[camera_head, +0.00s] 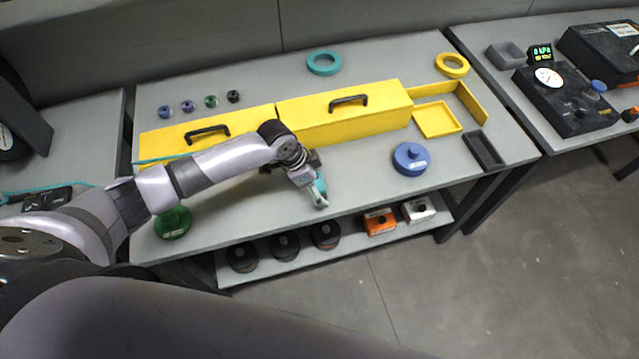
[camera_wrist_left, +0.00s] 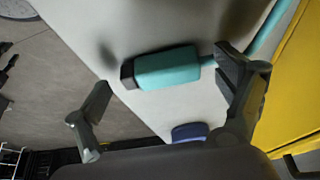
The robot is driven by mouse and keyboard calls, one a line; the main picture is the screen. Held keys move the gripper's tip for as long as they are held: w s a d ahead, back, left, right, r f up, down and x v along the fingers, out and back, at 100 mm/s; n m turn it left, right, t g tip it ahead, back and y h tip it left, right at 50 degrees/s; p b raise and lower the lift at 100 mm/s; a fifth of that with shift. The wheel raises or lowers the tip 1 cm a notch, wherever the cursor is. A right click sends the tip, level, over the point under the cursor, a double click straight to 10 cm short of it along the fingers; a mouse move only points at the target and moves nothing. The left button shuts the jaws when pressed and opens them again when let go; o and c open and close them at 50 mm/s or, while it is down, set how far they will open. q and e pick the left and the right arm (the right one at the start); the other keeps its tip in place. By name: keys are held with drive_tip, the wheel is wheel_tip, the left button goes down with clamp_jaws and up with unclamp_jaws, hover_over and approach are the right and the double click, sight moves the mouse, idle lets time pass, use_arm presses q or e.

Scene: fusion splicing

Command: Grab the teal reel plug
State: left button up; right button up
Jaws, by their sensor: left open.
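The teal reel plug (camera_wrist_left: 165,68) is a rounded teal body with a dark end. It lies over the grey tabletop between the two spread fingers of my left gripper (camera_wrist_left: 165,95) in the left wrist view. The fingers stand apart, with no clear contact on the plug. A teal cable leads from the plug to the upper right, passing behind one finger. In the head view my left gripper (camera_head: 305,183) is low at the table's front edge, and the plug's teal side (camera_head: 320,187) shows beside it, partly hidden. My right gripper is not in view.
Yellow drawer boxes (camera_head: 345,124) with black handles stand behind the gripper. A blue lidded reel (camera_head: 411,160) is to the right, a green reel (camera_head: 173,223) to the left. A teal ring (camera_head: 323,63) lies at the back. The tabletop between gripper and blue reel is clear.

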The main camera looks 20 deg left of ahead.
use_arm(q)
drive_tip(key=c, duration=1.3)
drive_tip(key=shift+r, duration=0.1)
